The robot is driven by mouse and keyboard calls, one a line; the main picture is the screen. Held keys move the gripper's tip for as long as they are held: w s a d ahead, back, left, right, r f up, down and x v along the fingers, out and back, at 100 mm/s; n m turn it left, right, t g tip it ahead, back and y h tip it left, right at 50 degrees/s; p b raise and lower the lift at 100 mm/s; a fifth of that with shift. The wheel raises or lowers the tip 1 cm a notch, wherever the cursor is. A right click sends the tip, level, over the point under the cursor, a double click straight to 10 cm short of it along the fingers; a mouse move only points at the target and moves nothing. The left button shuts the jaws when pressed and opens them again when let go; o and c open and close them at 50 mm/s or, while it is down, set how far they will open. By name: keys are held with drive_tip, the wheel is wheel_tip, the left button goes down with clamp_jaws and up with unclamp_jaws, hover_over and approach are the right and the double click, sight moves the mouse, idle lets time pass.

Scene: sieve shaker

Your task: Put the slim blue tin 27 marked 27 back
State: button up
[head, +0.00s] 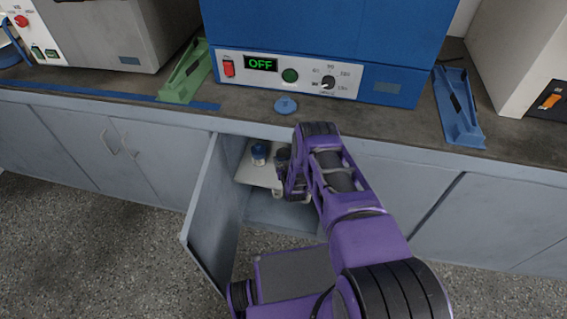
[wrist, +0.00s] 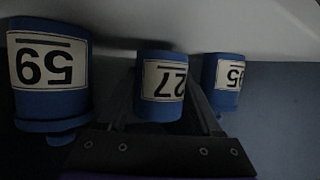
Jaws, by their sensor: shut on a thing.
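The slim blue tin 27 (wrist: 161,85) is in the middle of the wrist view, its white label upside down in the picture. My gripper (wrist: 163,112) is shut on it, with dark fingers on both sides. The pale shelf (wrist: 200,25) lies at the tin's base end; I cannot tell whether they touch. In the head view my gripper (head: 290,183) reaches into the open cabinet at the shelf (head: 248,172), and the arm hides much of it. Tin 27 cannot be made out surely there.
The open cabinet door (head: 213,215) stands left of my arm. A blue lid-like piece (head: 286,105) lies on the worktop (head: 240,107).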

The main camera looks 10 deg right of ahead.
drive_tip(key=shift+f, duration=0.35)
drive_tip(key=shift+f, duration=0.1)
drive_tip(key=o, duration=1.4)
drive_tip(key=shift+s+r, duration=0.25)
drive_tip(key=p+v, duration=0.3)
drive_tip(key=v, duration=0.8)
drive_tip(key=shift+s, duration=0.2)
